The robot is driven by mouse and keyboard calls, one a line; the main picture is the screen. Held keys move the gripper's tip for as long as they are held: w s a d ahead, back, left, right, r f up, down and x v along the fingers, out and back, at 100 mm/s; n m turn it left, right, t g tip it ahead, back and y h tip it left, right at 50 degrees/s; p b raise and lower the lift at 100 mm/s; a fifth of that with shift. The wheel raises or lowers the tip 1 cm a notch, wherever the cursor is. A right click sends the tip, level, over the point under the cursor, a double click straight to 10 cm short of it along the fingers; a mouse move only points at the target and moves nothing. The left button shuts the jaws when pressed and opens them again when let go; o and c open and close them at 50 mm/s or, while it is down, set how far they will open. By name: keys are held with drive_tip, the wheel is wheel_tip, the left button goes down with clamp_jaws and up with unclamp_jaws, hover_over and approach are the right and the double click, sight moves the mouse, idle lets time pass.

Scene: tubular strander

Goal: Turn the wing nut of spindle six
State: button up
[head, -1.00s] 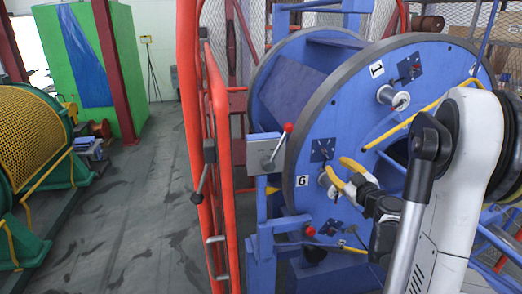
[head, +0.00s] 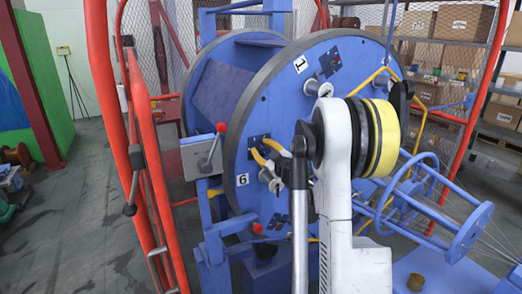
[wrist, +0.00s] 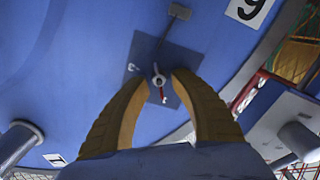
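The blue strander disc (head: 300,110) carries a label 6 (head: 243,179) at its left side. A dark square plate near that label holds a small wing nut, which shows in the wrist view as a silver hub with a red tip (wrist: 160,84) on the plate (wrist: 172,62). My gripper (head: 261,147) is at this plate, with its two yellow fingers apart. In the wrist view my gripper (wrist: 162,79) is open, one finger each side of the wing nut. Contact cannot be told. In the head view the fingers partly hide the nut.
A grey box with a red-knobbed lever (head: 211,150) stands left of the disc. Red guard rails (head: 140,150) stand further left. Shelves with boxes (head: 463,22) are behind.

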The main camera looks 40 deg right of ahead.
clamp_jaws()
drive_tip(key=shift+m, duration=0.3)
drive_tip(key=m, duration=0.5)
drive_tip(key=shift+d+b, duration=0.15)
drive_tip(key=shift+b, duration=0.15)
drive_tip(key=m, duration=0.5)
drive_tip(key=shift+s+d+m, duration=0.1)
drive_tip(key=shift+d+m, duration=0.05)
drive_tip(key=shift+m, duration=0.25)
drive_tip(key=m, duration=0.6)
drive_tip(key=shift+d+f+b, duration=0.1)
drive_tip(key=shift+b, duration=0.3)
drive_tip(key=m, duration=0.6)
drive_tip(key=shift+f, duration=0.15)
drive_tip(key=shift+m, duration=0.3)
